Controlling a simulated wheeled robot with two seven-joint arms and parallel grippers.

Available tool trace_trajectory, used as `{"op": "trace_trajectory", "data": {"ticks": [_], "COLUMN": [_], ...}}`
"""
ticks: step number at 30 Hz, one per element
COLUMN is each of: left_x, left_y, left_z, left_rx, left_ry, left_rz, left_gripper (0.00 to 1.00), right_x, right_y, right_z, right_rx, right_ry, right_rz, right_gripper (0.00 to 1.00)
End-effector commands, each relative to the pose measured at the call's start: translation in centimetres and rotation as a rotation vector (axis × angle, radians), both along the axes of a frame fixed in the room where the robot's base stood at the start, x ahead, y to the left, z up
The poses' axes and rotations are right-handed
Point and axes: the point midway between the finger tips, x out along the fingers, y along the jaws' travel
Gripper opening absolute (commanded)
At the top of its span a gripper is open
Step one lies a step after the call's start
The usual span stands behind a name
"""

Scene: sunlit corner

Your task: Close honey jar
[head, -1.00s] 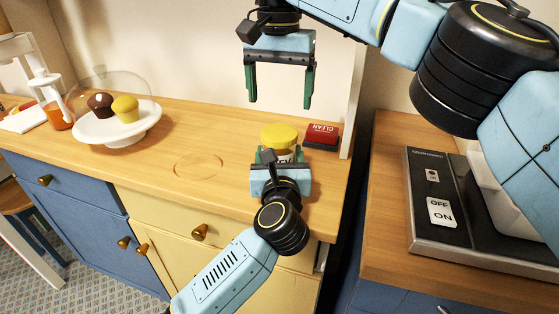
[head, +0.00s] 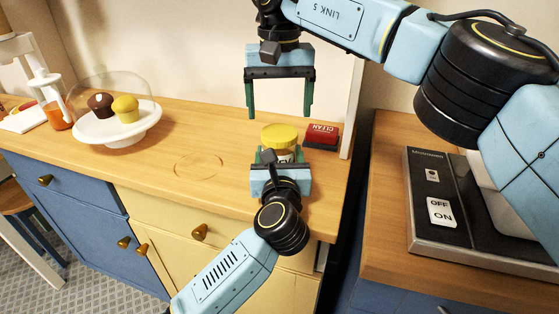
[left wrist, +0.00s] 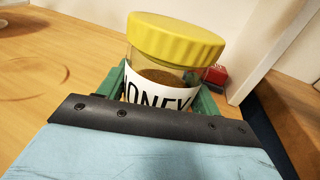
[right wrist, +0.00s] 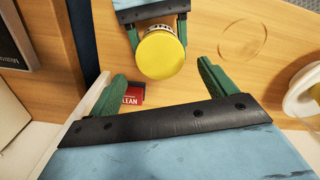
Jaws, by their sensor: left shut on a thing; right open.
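The honey jar (left wrist: 155,93) is clear, with a brown content and a white label, and stands on the wooden counter. Its yellow lid (head: 280,135) sits on top of it, looking slightly tilted in the left wrist view (left wrist: 175,38); I cannot tell how tightly it is on. My left gripper (head: 282,157) is shut around the jar's body below the lid and hides its lower part in the head view. My right gripper (head: 279,114) is open and empty, pointing down above the lid. In the right wrist view the lid (right wrist: 160,53) shows beyond the fingers.
A red box marked CLEAN (head: 322,135) lies just right of the jar by the wall. A white cake stand (head: 98,128) with two muffins and a clear dome is at left. An appliance with an OFF/ON switch (head: 441,212) stands on the right counter.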

Motion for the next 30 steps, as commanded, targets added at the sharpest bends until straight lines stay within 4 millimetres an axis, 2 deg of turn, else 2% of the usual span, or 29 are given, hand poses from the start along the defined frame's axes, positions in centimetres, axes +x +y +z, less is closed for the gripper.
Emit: {"op": "trace_trajectory", "data": {"ticks": [3, 9, 14, 22, 30], "left_x": [0.0, 0.0, 0.0, 0.0, 0.0], "left_y": [0.0, 0.0, 0.0, 0.0, 0.0], "left_z": [0.0, 0.0, 0.0, 0.0, 0.0], "left_rx": [-0.001, -0.001, -0.001, -0.001, -0.001], "left_ry": [0.000, 0.000, 0.000, 0.000, 0.000], "left_rz": [-0.001, -0.001, -0.001, -0.001, -0.001], "left_gripper": [0.01, 0.01, 0.01, 0.01, 0.01], "right_x": [0.0, 0.0, 0.0, 0.0, 0.0], "right_y": [-0.1, -0.1, 0.0, 0.0, 0.0], "right_z": [-2.1, -4.6, -5.4, -5.5, -5.5], "right_rx": [0.000, -0.001, 0.000, 0.000, 0.000], "right_ry": [0.003, 0.002, 0.000, 0.000, 0.000], "right_rz": [0.000, -0.002, -0.001, -0.001, -0.001], "right_gripper": [0.84, 0.84, 0.84, 0.84, 0.50]}}
